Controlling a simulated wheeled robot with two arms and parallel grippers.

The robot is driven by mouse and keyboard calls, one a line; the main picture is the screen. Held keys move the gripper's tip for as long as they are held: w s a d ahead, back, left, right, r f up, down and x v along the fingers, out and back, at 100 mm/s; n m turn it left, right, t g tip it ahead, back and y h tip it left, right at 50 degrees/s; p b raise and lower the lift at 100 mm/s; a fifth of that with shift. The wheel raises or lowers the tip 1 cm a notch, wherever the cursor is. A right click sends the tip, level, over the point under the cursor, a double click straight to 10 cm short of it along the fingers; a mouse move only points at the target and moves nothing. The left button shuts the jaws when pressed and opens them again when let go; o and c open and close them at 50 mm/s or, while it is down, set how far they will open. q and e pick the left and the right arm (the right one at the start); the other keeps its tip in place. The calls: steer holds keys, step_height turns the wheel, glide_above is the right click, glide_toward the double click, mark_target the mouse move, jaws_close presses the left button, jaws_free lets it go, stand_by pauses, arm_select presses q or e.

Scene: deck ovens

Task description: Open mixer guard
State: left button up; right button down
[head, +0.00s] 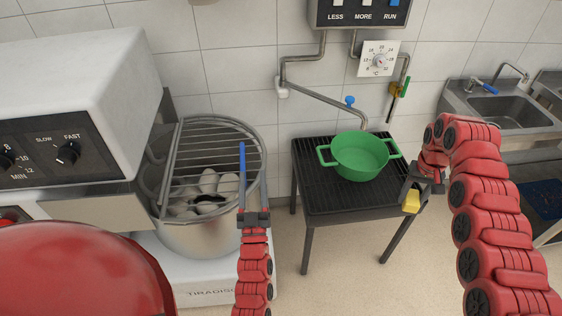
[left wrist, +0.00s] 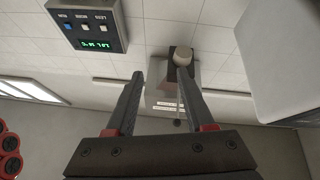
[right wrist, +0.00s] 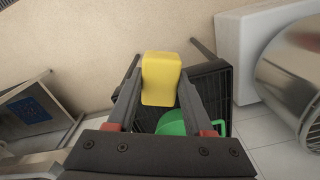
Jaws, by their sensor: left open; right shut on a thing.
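The mixer guard (head: 217,150), a grey wire grid in a round frame, lies over the steel mixer bowl (head: 195,238). Pale lumps show in the bowl through its bars. A slim blue bar (head: 242,162) stands at the guard's right side, just above my left gripper in the picture; whether they touch I cannot tell. My left gripper (head: 253,218) is at the bowl's right front edge, open. In the left wrist view its dark fingers (left wrist: 158,90) stand apart with nothing clearly between them. My right gripper (head: 423,186) is shut on a yellow block (right wrist: 160,78).
The white mixer head (head: 75,85) with dials (head: 67,152) fills the left. A green pot (head: 360,158) stands on a black slatted table (head: 325,195), right of the bowl. A sink (head: 505,112) is at the far right. Floor shows in front of the table.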

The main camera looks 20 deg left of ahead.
arm_select(q)
steer(key=w+a+f+n+g, duration=0.1)
steer(key=w+a+f+g, duration=0.15)
steer(key=a+f, duration=0.2)
steer(key=g+h, duration=0.2)
steer(key=g, duration=0.2)
glide_toward(242, 160)
steer(key=shift+t, duration=0.25)
steer(key=x, duration=0.3)
steer(key=f+p+x, duration=0.1)
steer(key=x, duration=0.2)
steer(key=p+x, duration=0.1)
steer(key=x, duration=0.3)
steer(key=shift+f, duration=0.25)
arm_select(e)
steer(key=d+r+m, duration=0.1)
steer(key=d+r, duration=0.2)
steer(key=r, duration=0.3)
steer(key=s+d+r, duration=0.1)
steer(key=d+r, duration=0.2)
steer(key=r, duration=0.3)
steer(key=shift+s+r+m, duration=0.15)
steer(key=shift+s+m, duration=0.1)
steer(key=shift+m, duration=0.15)
arm_select(q)
jaws_close()
arm_select(e)
steer(key=shift+a, duration=0.1)
